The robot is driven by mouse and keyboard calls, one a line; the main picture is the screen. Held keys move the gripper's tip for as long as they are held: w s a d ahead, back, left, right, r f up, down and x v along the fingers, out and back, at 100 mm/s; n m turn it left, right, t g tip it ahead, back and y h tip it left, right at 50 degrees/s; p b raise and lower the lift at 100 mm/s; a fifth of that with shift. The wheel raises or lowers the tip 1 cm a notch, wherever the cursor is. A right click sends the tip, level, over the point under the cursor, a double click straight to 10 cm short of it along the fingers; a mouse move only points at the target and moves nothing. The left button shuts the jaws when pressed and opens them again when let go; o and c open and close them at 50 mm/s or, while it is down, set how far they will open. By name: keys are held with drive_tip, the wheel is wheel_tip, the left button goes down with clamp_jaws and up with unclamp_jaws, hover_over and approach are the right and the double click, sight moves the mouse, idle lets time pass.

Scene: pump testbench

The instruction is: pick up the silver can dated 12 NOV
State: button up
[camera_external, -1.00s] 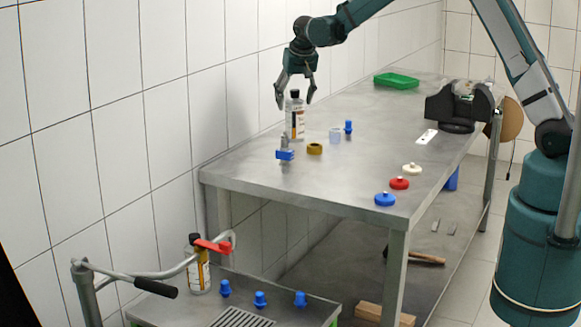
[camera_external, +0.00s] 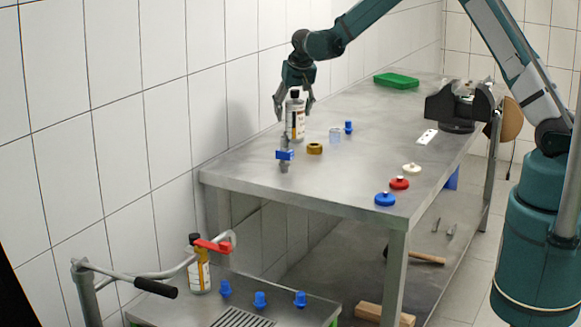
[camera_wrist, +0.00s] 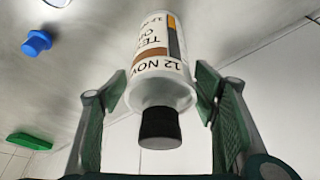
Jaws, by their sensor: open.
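The silver can (camera_external: 296,122) with a black cap stands upright on the metal table near the wall. In the wrist view the can (camera_wrist: 162,75) shows its white label, an orange and brown stripe and the print "12 NOV", with the black cap toward me. My gripper (camera_external: 294,106) is open above the table, with its fingers on either side of the can's upper part. In the wrist view my gripper (camera_wrist: 160,95) has its two green pads left and right of the can, with gaps visible.
A blue-handled valve (camera_external: 285,155), a brass ring (camera_external: 314,148), a clear cup (camera_external: 335,136) and a blue plug (camera_external: 348,127) stand close by. A green tray (camera_external: 396,80) and dark vise (camera_external: 460,105) are farther back. Another bottle (camera_external: 199,272) stands on the lower cart.

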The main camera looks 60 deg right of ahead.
drive_tip(key=shift+c, duration=0.5)
drive_tip(key=c, duration=1.1)
drive_tip(key=shift+r, duration=0.1)
drive_tip(key=shift+r, duration=4.9)
